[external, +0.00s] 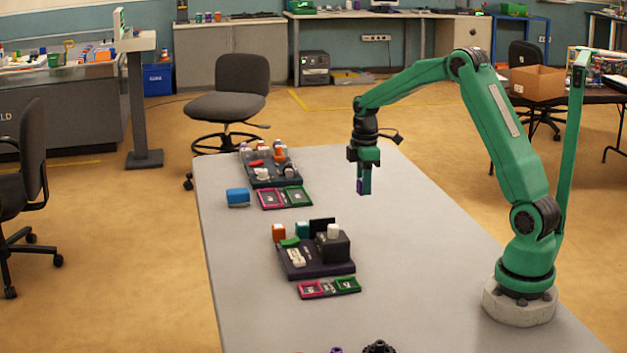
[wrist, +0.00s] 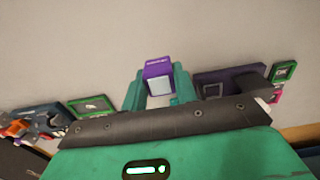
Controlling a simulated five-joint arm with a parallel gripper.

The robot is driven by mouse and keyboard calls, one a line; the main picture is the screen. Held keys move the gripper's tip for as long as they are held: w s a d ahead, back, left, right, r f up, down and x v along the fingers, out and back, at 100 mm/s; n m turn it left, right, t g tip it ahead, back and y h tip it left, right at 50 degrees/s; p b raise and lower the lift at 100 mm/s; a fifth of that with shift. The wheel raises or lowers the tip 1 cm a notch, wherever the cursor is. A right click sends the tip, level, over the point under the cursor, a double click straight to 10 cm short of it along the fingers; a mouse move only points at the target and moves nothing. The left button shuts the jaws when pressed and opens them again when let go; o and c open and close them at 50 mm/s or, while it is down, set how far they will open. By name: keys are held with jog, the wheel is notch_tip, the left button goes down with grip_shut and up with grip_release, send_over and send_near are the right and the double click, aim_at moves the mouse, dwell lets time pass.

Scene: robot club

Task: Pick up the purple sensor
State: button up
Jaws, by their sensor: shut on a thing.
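The purple sensor (wrist: 158,68) is a small purple block with a pale grey square face. My gripper (wrist: 158,88) is shut on it, with a green finger on each side. In the external view, my gripper (external: 365,180) points down and holds the sensor (external: 360,187) above the grey table. Part of the sensor is hidden there by the fingers.
A dark tray of parts (external: 318,268) stands on the grey table (external: 400,290), with a pink and green pad (external: 328,289) before it. A second tray (external: 270,184), another pad (external: 284,198) and a blue box (external: 238,197) are farther back. The table's right middle is clear.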

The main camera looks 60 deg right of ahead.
jog(key=shift+s+d+r, duration=0.4)
jog(key=shift+s+d, duration=0.05)
jog(key=shift+d, duration=0.1)
send_over(326, 219)
jog(key=s+a, duration=0.1)
jog(key=a, duration=0.2)
jog(key=f, duration=0.2)
jog(key=shift+s+d+r, duration=0.1)
jog(key=shift+s+d, duration=0.05)
jog(key=shift+s, duration=0.05)
jog(key=shift+f, duration=1.95)
